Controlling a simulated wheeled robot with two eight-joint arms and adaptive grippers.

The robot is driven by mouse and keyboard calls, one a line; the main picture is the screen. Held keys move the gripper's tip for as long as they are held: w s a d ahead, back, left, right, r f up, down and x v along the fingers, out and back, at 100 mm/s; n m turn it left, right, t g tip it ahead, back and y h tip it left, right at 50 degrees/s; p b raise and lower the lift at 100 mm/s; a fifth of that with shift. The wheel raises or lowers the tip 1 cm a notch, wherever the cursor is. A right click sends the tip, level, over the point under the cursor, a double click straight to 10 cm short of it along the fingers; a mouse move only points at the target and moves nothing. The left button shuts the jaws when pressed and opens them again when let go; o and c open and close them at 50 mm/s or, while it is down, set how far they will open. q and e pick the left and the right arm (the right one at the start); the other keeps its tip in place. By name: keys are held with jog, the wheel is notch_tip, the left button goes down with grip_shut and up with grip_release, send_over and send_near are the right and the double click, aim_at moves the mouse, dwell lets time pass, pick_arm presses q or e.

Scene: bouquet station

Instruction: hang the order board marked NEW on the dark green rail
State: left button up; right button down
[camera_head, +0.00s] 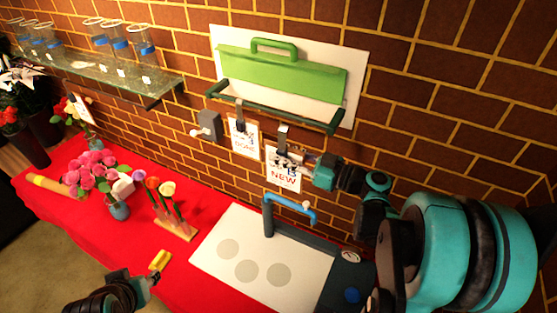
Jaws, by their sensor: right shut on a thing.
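The order board marked NEW (284,179) is a white card with red letters and a dark clip hook (283,136) on top. My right gripper (306,165) is shut on its right side and holds it upright before the brick wall. The dark green rail (270,107) runs on the wall under a green panel. The hook's top shows just below the rail; I cannot tell whether they touch. Another board (244,141), its word partly readable, hangs from the rail to the left. My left gripper (152,279) is low at the left, beside a small yellow block (160,260); its jaws are unclear.
A grey wall box (208,126) is left of the boards. Flowers in a wooden stand (178,230) and a pink bouquet (92,172) stand on the red table (140,246). A glass shelf (110,75) holds jars.

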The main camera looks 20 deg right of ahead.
jog(key=shift+w+d, duration=0.6)
jog(key=shift+w, duration=0.05)
jog(key=w+d+f+b, duration=0.1)
jog(key=w+d+f, duration=0.1)
jog(key=w+d, duration=0.3)
jog(key=shift+d+f+b, duration=0.2)
jog(key=shift+d+b, duration=0.1)
jog(key=shift+b, duration=0.1)
jog(key=c, duration=1.2)
grip_release()
jog(key=shift+s+d, duration=0.1)
jog(key=shift+s, duration=0.05)
